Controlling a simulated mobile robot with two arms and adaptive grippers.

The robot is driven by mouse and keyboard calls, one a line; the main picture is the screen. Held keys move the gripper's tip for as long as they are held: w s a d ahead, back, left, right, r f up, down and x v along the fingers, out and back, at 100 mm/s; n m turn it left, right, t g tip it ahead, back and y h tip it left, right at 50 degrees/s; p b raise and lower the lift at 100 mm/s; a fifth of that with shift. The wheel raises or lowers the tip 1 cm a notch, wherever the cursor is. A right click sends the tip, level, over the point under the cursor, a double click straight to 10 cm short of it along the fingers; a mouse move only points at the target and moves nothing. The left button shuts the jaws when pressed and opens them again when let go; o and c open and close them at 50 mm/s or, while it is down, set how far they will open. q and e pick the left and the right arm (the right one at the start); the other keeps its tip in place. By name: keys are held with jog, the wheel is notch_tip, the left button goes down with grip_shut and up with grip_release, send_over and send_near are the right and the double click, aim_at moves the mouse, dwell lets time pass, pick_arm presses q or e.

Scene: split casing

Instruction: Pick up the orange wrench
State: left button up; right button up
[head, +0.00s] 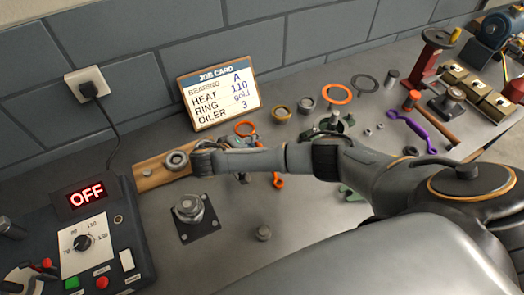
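The orange wrench lies on the grey bench, and its orange ring end (245,128) shows above my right forearm. Another orange piece, seemingly its other end (278,181), shows below the forearm. The middle is hidden behind my arm. My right arm reaches in from the right across the bench. Small dark parts of what seems to be my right gripper (241,176) show just below the forearm, left of the lower orange end. Its fingers are mostly hidden, so I cannot tell whether they are open or touch the wrench. My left gripper is not in view.
A control box (85,235) reading OFF stands at left. A wooden strip (152,174), a plate with a round post (189,208) and a small nut (263,233) are nearby. The job card (219,97) stands behind. A purple wrench (415,130) and an orange ring (337,94) lie right.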

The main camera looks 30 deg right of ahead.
jog(key=shift+a, duration=0.1)
jog(key=shift+c, duration=0.2)
grip_shut()
jog(key=shift+r, duration=0.1)
